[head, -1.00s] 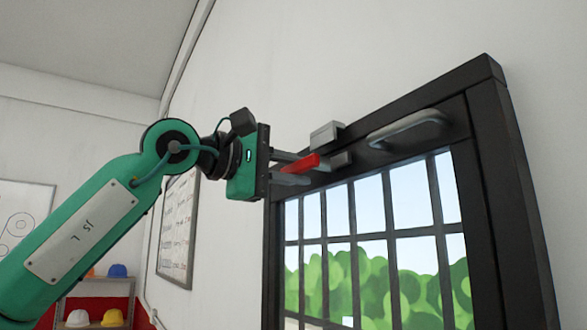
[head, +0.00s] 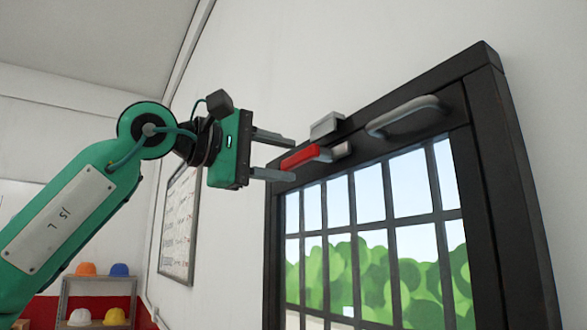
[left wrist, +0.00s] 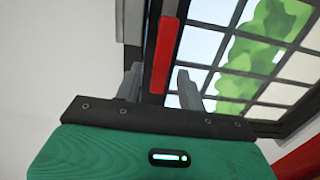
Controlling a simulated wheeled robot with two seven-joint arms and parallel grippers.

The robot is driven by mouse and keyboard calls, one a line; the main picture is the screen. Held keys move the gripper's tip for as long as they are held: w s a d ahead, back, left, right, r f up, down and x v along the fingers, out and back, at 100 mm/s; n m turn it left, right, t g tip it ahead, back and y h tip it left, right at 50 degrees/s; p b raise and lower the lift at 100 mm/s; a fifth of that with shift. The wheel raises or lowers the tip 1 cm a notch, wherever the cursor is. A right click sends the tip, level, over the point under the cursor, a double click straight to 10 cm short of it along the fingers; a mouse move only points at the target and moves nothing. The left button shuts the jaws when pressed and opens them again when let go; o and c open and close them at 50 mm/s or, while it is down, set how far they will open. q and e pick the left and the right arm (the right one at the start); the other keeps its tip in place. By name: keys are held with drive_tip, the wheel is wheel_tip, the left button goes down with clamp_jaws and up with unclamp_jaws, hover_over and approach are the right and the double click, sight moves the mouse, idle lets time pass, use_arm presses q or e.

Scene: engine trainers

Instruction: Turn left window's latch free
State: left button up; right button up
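The window (head: 390,155) has a dark frame and a barred pane. Its latch has a red handle (head: 300,157) at the top of the frame, beside a grey block (head: 325,126) on the frame. The red handle points left, toward my left gripper (head: 280,155). In the left wrist view the red handle (left wrist: 163,55) lies beyond and between the two fingertips (left wrist: 158,80). My right gripper is not in view.
A grey pull handle (head: 405,115) is fixed on the top frame, right of the latch. A whiteboard (head: 180,225) hangs on the wall. A shelf with several hard hats (head: 100,305) stands at lower left. The wall around the gripper is clear.

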use_arm(q)
drive_tip(key=b+v, duration=0.3)
drive_tip(key=v, duration=0.8)
drive_tip(key=shift+w, duration=0.1)
